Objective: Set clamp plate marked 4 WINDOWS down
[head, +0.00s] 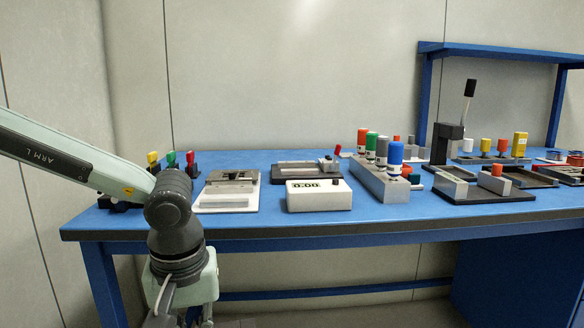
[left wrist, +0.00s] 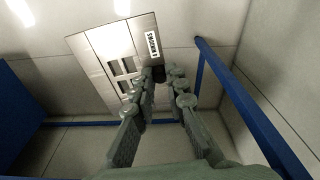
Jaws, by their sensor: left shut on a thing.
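The clamp plate (left wrist: 112,45) shows in the left wrist view as a flat silver plate with several rectangular windows and a white label (left wrist: 151,44) reading 4 WINDOWS upside down. A small black grip (left wrist: 158,74) at its edge sits between the tips of my left gripper (left wrist: 162,78), which is shut on it. In the head view my left arm hangs in front of the table's left part, with its wrist below the tabletop's front edge. The gripper is cut off at the bottom there, and I cannot make out the plate clearly. My right gripper is in neither view.
The blue table (head: 265,226) carries a flat metal fixture (head: 228,194), a white box with a 0.00 display (head: 318,196), a block with coloured bottles (head: 382,178) and a black lever press (head: 447,144). Coloured-handled tools (head: 190,160) stand behind my left arm. Bare tabletop lies along the front.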

